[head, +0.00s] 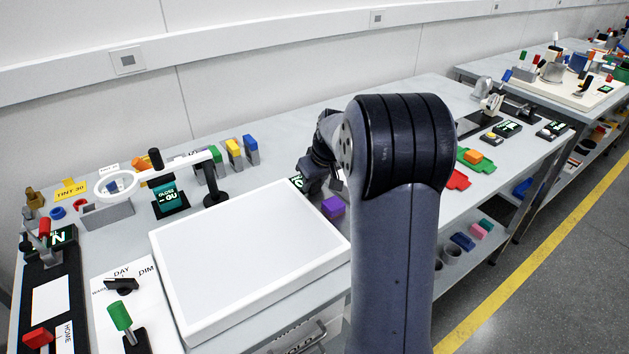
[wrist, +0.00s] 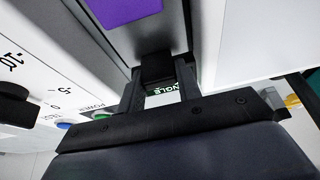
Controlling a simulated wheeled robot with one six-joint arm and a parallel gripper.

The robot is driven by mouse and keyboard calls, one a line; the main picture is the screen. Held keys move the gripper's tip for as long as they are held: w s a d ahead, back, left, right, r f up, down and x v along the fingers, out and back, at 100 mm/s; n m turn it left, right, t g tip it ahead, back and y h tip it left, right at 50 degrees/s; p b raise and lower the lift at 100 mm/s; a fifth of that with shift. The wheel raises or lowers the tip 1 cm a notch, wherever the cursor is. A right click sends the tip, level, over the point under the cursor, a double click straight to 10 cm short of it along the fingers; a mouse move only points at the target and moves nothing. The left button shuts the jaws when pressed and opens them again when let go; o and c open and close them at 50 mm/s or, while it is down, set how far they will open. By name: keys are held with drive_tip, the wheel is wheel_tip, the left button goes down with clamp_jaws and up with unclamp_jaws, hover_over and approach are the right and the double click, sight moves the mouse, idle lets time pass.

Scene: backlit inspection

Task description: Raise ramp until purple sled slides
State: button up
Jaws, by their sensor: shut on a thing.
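The purple sled (head: 333,206) shows in the head view just left of my arm. In the wrist view the purple sled (wrist: 124,9) lies on the grey ramp (wrist: 163,28), cut off by the top edge. My gripper (wrist: 157,82) is shut on a black tab (wrist: 157,66) at the near end of the ramp. In the head view my arm hides most of the ramp, and the ramp's angle cannot be told. A small display (wrist: 167,90) reading "NGLE" shows between my fingers, partly hidden.
A large white light panel (head: 245,255) lies left of my gripper. A white box with a black knob (wrist: 14,105) and green and blue buttons stands beside the ramp. A ring magnifier (head: 118,184) and small coloured blocks stand behind the panel. Red and green pieces lie right of my arm.

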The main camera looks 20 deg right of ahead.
clamp_jaws()
drive_tip(key=shift+s+r+t+b, duration=0.1)
drive_tip(key=shift+r+t+b, duration=0.2)
drive_tip(key=shift+r+b, duration=0.35)
wheel_tip(320, 180, up, 7)
drive_tip(key=s+t+b, duration=0.2)
drive_tip(key=shift+s+d+y+b, duration=0.3)
drive_tip(key=shift+s, duration=0.1)
drive_tip(key=shift+f, duration=0.1)
